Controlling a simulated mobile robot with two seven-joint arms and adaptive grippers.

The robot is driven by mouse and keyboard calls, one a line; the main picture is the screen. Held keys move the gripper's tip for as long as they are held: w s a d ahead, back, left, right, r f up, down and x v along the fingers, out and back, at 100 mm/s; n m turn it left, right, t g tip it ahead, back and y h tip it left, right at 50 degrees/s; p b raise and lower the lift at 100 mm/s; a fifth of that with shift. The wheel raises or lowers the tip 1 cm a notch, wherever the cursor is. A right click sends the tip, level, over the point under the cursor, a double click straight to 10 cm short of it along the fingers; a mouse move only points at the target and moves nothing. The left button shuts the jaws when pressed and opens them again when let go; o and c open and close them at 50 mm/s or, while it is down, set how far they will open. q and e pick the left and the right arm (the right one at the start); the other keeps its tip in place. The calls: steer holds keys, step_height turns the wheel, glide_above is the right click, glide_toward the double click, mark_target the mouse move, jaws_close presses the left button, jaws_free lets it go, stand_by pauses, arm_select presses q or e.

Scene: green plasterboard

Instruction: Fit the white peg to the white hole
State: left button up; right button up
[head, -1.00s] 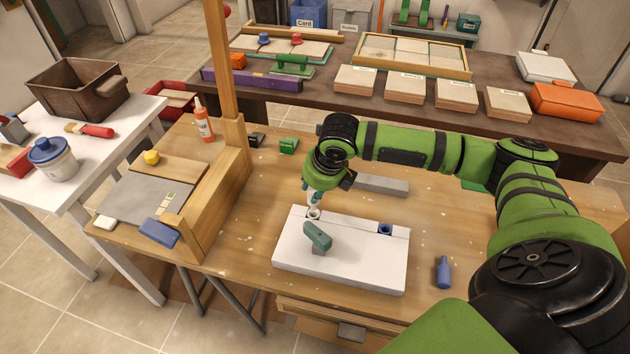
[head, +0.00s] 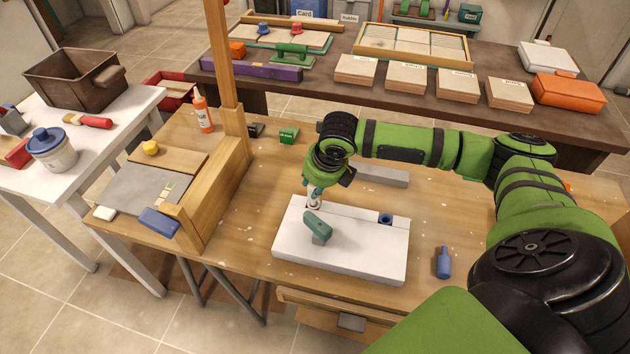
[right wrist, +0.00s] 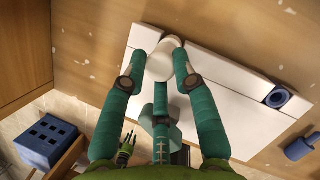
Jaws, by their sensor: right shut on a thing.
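My right gripper (head: 314,198) points down over the back left part of the white board (head: 380,262). Its fingers are shut on the white peg, which shows between the fingertips in the right wrist view (right wrist: 160,63). The peg's lower end is at the pale ring of the white hole (right wrist: 174,42). The fingers and peg cover most of that ring, so I cannot tell how far the peg is inside. My left gripper is not in view.
A blue-ringed hole (head: 386,219) is at the board's back right. A grey bar (head: 382,175) lies behind.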

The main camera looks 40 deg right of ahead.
steer(key=shift+f+b, duration=0.35)
steer(key=shift+f, duration=1)
steer(key=o, duration=1)
steer(key=shift+c, duration=0.2)
steer(key=shift+r, duration=0.1)
steer(key=v, duration=1.2)
